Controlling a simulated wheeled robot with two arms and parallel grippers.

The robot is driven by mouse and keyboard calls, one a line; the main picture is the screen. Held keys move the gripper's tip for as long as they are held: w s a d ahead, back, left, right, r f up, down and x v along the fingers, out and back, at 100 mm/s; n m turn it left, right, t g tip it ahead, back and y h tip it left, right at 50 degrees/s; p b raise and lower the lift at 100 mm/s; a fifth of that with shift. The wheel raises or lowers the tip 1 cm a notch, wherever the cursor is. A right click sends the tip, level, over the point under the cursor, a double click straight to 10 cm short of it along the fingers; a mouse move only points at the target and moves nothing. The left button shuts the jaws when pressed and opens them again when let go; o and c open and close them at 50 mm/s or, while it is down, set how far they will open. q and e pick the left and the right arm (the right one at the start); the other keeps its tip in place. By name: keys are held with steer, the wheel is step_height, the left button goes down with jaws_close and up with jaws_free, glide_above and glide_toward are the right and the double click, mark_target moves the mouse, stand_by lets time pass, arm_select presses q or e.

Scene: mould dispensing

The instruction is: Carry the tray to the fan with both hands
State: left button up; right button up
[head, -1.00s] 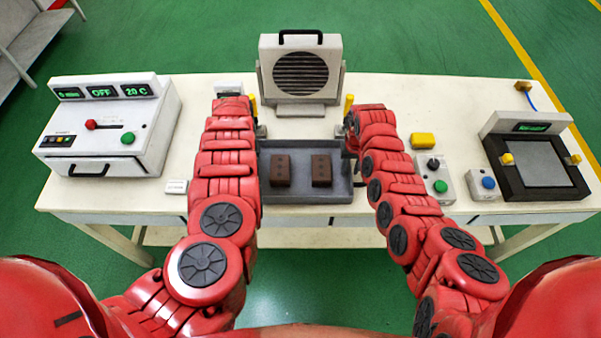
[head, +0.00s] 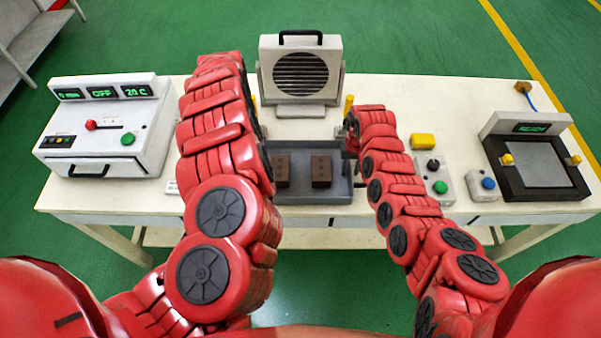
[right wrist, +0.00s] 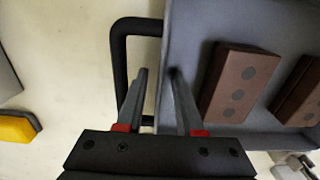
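The grey tray (head: 312,197) lies on the table in front of the fan (head: 301,74), holding two brown blocks (head: 321,171). The tray's left end is hidden by my left arm. In the right wrist view, the tray's wall (right wrist: 185,25) and a black handle (right wrist: 119,70) show. My right gripper (right wrist: 158,85) is open, its fingers apart near the handle and tray wall; I cannot tell if the handle lies between them. It is also at the tray's right end in the head view (head: 348,133). My left gripper is hidden behind its raised arm.
A white control box (head: 105,125) stands at the left of the table. To the right are a yellow block (head: 423,140), small button boxes (head: 483,184) and a dark device with a screen (head: 535,165). Yellow-tipped posts (head: 349,103) flank the fan's base.

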steer(key=shift+r, duration=0.35)
step_height(320, 180, up, 11)
steer(key=shift+r, duration=0.15)
stand_by(0.5)
